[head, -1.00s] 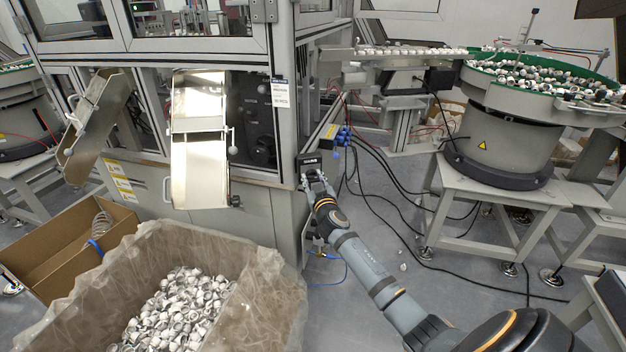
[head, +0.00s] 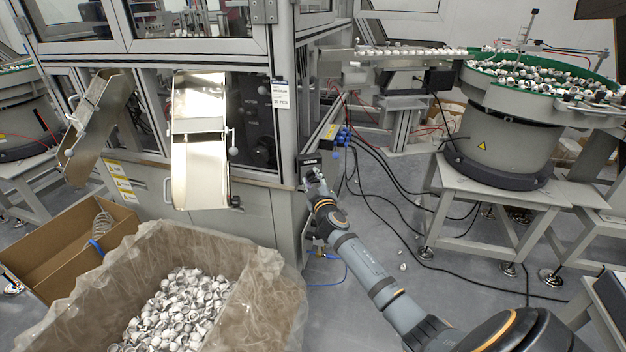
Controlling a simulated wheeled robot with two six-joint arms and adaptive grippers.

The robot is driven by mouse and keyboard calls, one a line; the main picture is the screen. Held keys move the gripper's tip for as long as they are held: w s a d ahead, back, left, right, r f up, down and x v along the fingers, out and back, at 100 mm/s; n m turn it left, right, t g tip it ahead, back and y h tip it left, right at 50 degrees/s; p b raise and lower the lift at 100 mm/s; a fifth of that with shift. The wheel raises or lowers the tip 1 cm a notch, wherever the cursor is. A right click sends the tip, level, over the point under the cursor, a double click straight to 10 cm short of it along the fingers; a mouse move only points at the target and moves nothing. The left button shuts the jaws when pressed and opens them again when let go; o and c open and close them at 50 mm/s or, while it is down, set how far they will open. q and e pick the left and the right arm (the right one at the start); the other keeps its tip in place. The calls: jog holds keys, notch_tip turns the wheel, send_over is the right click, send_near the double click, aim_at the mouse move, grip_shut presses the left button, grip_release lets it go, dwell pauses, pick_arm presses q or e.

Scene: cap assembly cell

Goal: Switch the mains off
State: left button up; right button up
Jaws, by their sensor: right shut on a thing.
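The mains switch box (head: 309,160) is a small dark box with a pale label, on the corner post of the machine cabinet in the head view. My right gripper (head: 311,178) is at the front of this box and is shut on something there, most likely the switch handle. The gripper and wrist hide the handle, so its turn position cannot be seen. My left gripper is not in view.
A lined box of white caps (head: 180,310) stands at the front left, beside an open cardboard box (head: 60,240). A metal chute (head: 200,140) hangs from the cabinet. A bowl feeder (head: 510,130) stands at the right, with cables (head: 390,180) on the floor.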

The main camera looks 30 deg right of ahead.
jog(key=n+p, duration=0.1)
jog(key=n, duration=0.4)
jog(key=shift+n, duration=0.3)
jog(key=n+p, duration=0.1)
jog(key=n, duration=0.2)
jog(key=shift+f, duration=0.1)
jog(key=shift+n, duration=1.3)
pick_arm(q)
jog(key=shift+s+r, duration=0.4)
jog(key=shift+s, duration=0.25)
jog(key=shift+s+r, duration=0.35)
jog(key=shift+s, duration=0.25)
pick_arm(e)
jog(key=shift+f, duration=0.1)
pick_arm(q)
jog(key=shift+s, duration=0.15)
pick_arm(e)
jog(key=o, duration=1.1)
jog(key=shift+o, duration=0.2)
